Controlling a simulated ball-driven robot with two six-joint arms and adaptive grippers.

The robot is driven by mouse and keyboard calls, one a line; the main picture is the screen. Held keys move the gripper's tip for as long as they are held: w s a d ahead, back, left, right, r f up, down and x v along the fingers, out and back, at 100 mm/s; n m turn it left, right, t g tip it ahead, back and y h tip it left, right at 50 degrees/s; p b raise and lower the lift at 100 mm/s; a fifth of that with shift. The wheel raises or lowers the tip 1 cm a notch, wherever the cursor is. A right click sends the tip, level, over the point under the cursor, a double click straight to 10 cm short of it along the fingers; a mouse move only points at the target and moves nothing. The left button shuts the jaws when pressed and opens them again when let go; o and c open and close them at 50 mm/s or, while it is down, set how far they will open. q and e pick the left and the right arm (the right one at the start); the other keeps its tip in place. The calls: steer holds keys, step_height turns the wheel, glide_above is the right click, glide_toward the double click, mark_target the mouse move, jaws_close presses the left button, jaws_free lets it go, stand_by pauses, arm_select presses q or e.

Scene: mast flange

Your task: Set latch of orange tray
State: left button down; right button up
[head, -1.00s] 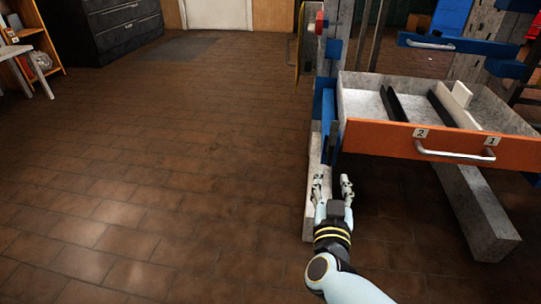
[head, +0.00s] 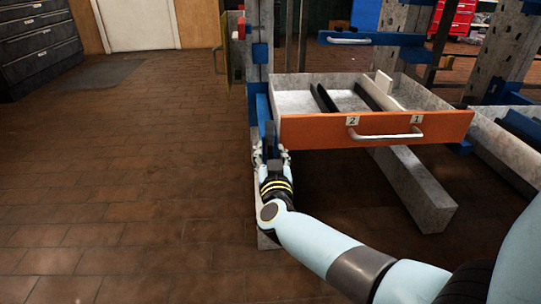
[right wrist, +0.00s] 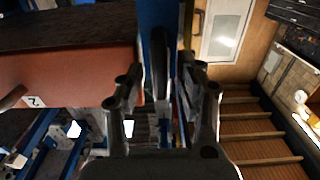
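The orange tray (head: 370,129) is a grey drawer with an orange front, a metal handle and labels 2 and 1. It sticks out from the rack, and its orange front (right wrist: 85,80) fills the left of the right wrist view. A dark upright bar (head: 270,133), perhaps the latch, stands on the blue post part left of the tray. It also shows in the right wrist view (right wrist: 159,60). My right gripper (head: 271,154) is open at the post, its fingers (right wrist: 165,92) spread on either side of the bar's line. I cannot tell whether they touch it. My left gripper is out of view.
A blue drawer front (head: 372,39) sits above the orange tray, and another grey tray (head: 505,140) stands to the right. A grey beam (head: 415,190) lies low under the tray. The tiled floor (head: 130,180) on the left is clear.

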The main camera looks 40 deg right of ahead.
jaws_close()
